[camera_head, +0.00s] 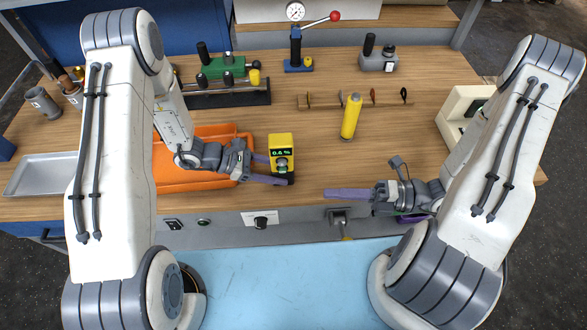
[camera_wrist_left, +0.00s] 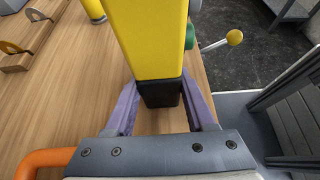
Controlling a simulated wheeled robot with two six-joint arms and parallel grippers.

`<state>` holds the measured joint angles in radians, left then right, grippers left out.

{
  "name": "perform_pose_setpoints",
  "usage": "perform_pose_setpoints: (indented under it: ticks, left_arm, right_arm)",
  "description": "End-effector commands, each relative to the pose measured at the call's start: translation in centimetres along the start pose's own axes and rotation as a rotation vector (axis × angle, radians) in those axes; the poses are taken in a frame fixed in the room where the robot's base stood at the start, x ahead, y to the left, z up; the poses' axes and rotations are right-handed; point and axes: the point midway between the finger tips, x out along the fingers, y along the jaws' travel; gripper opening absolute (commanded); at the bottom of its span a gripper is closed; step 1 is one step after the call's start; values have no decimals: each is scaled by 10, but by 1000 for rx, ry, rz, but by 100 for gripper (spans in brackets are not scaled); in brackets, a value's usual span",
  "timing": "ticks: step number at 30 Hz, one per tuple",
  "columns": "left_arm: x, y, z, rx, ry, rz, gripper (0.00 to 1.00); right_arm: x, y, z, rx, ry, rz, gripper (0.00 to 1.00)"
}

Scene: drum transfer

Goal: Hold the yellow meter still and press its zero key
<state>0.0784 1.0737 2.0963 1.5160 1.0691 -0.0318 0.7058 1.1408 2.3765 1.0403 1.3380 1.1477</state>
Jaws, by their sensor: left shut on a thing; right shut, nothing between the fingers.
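The yellow meter (camera_head: 281,152) stands upright on the wooden bench in the head view, its small dark screen reading 0.4 %. A green knob or key shows on its side in the left wrist view, at the right of the yellow body (camera_wrist_left: 150,35). My left gripper (camera_head: 274,170) is shut on the meter's dark lower part (camera_wrist_left: 161,92), one purple finger on each side. My right gripper (camera_head: 328,194) is shut and empty, to the right of the meter and apart from it, near the bench's front edge. The zero key cannot be made out.
An orange tray (camera_head: 160,180) lies behind and beneath my left gripper. A yellow cylinder (camera_head: 351,117) stands behind, right of the meter, before a low wooden rack (camera_head: 320,101). A metal tray (camera_head: 42,174) is at far left, a cream device (camera_head: 462,110) at right. Bench between the grippers is clear.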

Motion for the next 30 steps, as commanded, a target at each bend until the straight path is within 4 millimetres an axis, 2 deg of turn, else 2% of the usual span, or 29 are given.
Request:
perform_pose_setpoints:
  ticks: [5, 17, 23, 30]
  left_arm:
    - [0, 0, 0, 0, 1, 1, 0]
    - [0, 1, 0, 0, 1, 2, 0]
    - [0, 1, 0, 0, 1, 2, 0]
    - [0, 1, 0, 0, 1, 2, 0]
  right_arm:
    - [-7, -8, 6, 98, -100, 28, 0]
    - [-5, -8, 7, 105, -104, 30, 0]
    - [15, -8, 8, 106, -97, 31, 0]
    - [56, -6, 12, 106, -94, 31, 0]
